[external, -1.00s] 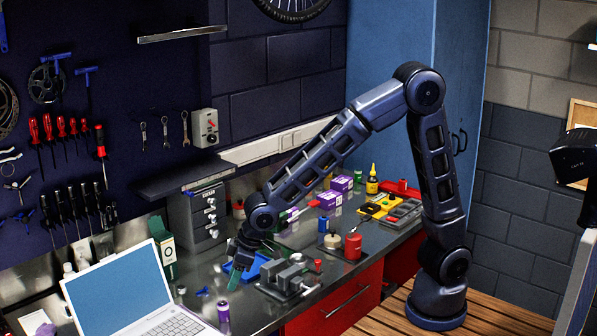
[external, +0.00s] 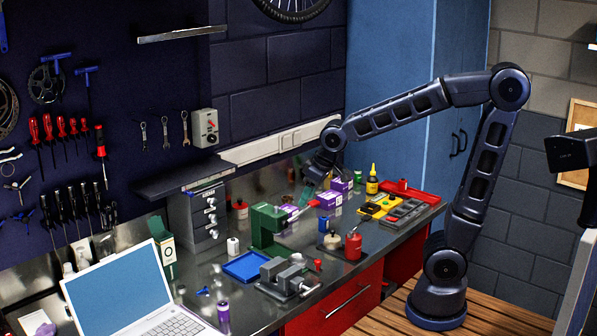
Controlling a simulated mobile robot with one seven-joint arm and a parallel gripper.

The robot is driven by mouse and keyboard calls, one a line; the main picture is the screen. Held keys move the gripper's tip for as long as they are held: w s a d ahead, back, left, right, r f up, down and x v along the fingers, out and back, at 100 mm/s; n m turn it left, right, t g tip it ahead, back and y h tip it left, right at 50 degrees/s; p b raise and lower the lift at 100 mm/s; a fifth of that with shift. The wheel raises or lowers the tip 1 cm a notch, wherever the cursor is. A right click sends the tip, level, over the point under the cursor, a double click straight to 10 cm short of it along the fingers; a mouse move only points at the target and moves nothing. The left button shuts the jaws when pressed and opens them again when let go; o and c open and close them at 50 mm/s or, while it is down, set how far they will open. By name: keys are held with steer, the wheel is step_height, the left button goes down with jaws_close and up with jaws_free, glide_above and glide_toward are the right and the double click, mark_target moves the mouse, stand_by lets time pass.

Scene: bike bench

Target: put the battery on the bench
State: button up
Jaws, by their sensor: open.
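I cannot tell for sure which thing is the battery. A purple cylinder (external: 223,311) stands upright on the metal bench (external: 245,312), just right of the laptop. A small blue cylinder (external: 323,225) stands farther back, in front of the purple boxes. My gripper (external: 304,197) is open, pointing down and left above the back of the bench, near the purple boxes. Its teal fingers are small in view, and I see nothing held between them.
A blue tray (external: 246,267), a grey vise (external: 286,277) and a green stand (external: 267,230) occupy the middle. Purple boxes (external: 329,200), a red can (external: 353,246) and a yellow tray (external: 380,207) are to the right. The laptop (external: 125,292) is at the left front.

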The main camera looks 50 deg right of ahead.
steer(key=s+d+r+m+h, duration=0.2)
steer(key=s+d+m, duration=0.2)
steer(key=s+d, duration=1.1)
steer(key=d, duration=0.3)
steer(key=shift+w+a, duration=0.1)
steer(key=shift+w, duration=0.05)
stand_by(0.9)
